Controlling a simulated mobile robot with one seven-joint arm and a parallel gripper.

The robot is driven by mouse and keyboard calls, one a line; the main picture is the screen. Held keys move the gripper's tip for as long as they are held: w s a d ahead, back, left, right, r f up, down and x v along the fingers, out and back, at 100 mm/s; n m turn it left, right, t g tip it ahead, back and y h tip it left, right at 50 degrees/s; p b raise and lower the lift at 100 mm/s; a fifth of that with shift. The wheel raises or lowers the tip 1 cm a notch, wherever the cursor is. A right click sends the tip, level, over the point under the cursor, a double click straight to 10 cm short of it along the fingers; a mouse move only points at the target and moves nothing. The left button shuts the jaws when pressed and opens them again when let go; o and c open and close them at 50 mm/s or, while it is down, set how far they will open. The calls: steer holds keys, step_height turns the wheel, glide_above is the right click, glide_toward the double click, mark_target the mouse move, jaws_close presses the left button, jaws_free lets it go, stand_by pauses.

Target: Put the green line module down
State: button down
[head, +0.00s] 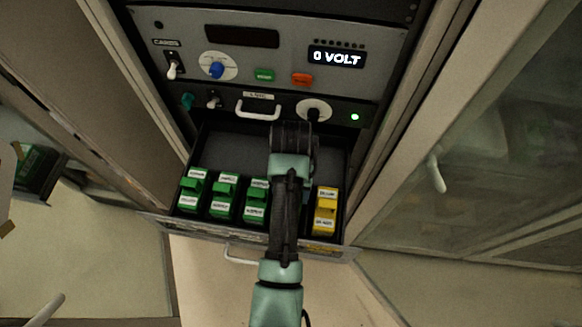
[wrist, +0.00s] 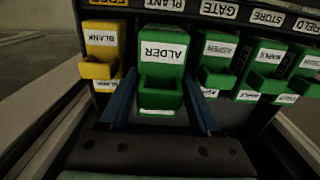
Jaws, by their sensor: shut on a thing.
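My gripper (wrist: 160,104) has its two blue fingers on either side of a green module labelled ALDER (wrist: 163,68), shut on it. The module is upright in line with the PLANT label (wrist: 165,4) on the drawer. It looks larger and nearer than its green neighbours. Whether its base touches the drawer floor is hidden.
The open drawer (head: 232,147) holds several green modules (head: 225,196), including ASPEN (wrist: 219,52), to one side. A yellow BLANK module (wrist: 101,48) stands close on the other side. Above is a panel reading 0 VOLT (head: 337,57). Cabinet sides flank the drawer.

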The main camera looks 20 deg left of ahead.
steer(key=shift+w+f+p, duration=0.1)
steer(key=shift+f+p, duration=0.2)
steer(key=shift+f, duration=2.1)
steer(key=shift+f, duration=0.2)
steer(key=shift+c, duration=0.5)
jaws_free()
steer(key=shift+r, duration=0.1)
step_height(320, 180, up, 11)
steer(key=shift+r+b, duration=0.15)
steer(key=shift+b, duration=0.2)
steer(key=shift+r+p, duration=0.4)
steer(key=shift+r, duration=0.05)
